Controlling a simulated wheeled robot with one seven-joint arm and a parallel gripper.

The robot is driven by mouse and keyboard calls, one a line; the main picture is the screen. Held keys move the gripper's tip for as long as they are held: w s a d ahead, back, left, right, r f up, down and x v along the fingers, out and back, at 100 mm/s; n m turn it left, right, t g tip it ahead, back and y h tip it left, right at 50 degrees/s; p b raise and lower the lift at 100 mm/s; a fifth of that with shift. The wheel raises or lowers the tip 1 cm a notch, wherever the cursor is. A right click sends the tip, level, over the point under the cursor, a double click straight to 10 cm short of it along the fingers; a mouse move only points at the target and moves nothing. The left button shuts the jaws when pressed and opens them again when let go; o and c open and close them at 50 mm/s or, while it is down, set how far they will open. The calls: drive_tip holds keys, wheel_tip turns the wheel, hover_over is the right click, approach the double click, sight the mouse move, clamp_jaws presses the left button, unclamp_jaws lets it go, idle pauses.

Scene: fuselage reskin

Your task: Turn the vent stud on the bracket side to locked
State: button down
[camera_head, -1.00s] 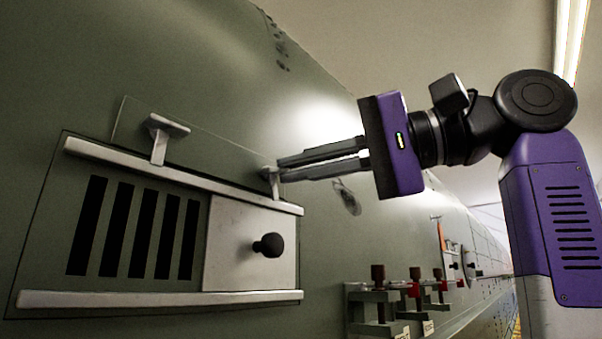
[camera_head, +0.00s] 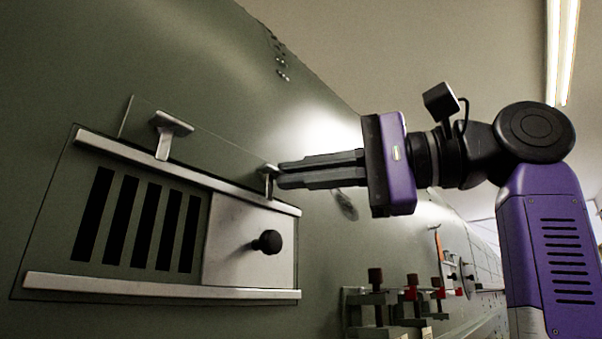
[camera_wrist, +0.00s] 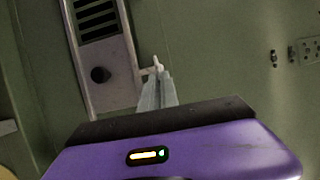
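The vent panel is a slotted grille with a pale plate (camera_head: 230,245) and a black knob (camera_head: 267,242), set between two pale rails. Two pale T-shaped studs stand at its upper rail: a left one (camera_head: 165,140) and a right one (camera_head: 267,178), the latter on the side toward the clamp brackets. My gripper (camera_head: 280,174) reaches in from the right with its fingertips at the right stud's head. In the wrist view, the right stud (camera_wrist: 157,62) shows just beyond the close-set fingertips (camera_wrist: 158,78). I cannot tell whether the fingers grip it.
Several clamp brackets (camera_head: 375,300) with dark knobs and red parts line the lower right along the green fuselage skin (camera_head: 200,60). A thin clear sheet edge runs behind the studs.

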drive_tip(key=c, duration=1.6)
unclamp_jaws()
drive_tip(key=shift+b+v, duration=1.1)
drive_tip(key=shift+v, duration=2.85)
drive_tip(key=shift+f, duration=0.1)
